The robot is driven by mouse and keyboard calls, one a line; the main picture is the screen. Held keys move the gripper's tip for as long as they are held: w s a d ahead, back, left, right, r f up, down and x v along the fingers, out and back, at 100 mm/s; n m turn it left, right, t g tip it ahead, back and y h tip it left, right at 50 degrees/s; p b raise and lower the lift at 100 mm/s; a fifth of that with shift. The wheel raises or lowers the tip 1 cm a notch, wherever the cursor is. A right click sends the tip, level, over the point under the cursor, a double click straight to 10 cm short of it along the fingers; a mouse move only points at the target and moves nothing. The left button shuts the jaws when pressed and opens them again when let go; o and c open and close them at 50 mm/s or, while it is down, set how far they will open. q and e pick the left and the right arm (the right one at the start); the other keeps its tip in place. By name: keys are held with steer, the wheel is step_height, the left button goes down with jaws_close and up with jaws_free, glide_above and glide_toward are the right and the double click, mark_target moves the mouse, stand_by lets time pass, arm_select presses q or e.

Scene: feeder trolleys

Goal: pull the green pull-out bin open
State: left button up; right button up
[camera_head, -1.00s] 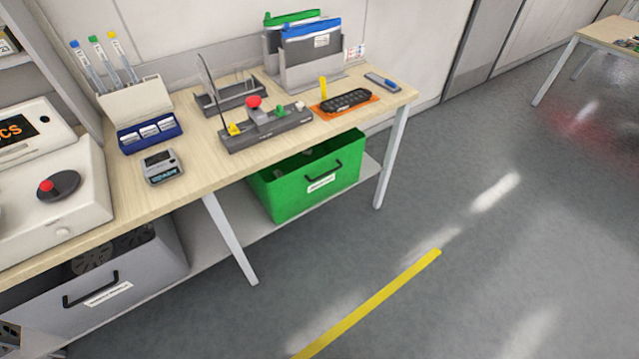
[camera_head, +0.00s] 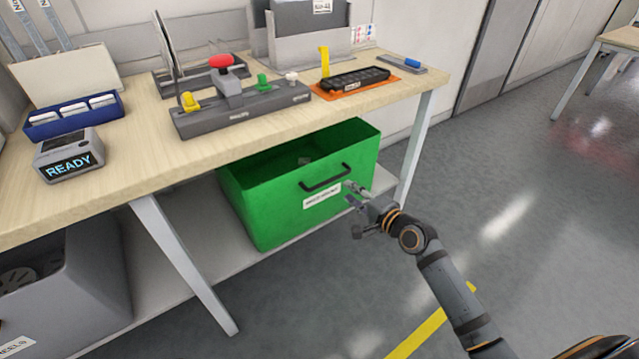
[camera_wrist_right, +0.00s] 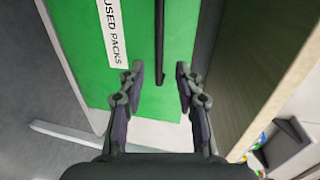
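The green pull-out bin (camera_head: 270,215) sits on the shelf under the wooden table, its front face toward me. A black handle (camera_head: 325,178) is on its front, above a white label (camera_head: 321,196). My right gripper (camera_head: 348,192) is just in front of the bin's face, right of and slightly below the handle. In the right wrist view the gripper (camera_wrist_right: 159,82) has its fingers apart, with the black handle (camera_wrist_right: 159,40) ahead, in line with the gap, and the green face behind. Nothing is held. My left gripper is not in view.
Table legs stand left (camera_head: 185,262) and right (camera_head: 416,150) of the bin. A grey bin (camera_head: 85,290) is at the lower left. The wooden tabletop (camera_head: 150,170) overhangs the green bin. The grey floor in front is clear, with a yellow line (camera_head: 420,335).

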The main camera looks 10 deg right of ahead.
mark_target(331, 180)
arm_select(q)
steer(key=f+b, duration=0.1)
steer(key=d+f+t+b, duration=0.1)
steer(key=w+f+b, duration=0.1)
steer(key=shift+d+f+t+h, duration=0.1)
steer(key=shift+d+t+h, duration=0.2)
arm_select(e)
steer(key=x, duration=1)
steer(key=shift+c, duration=0.4)
jaws_close()
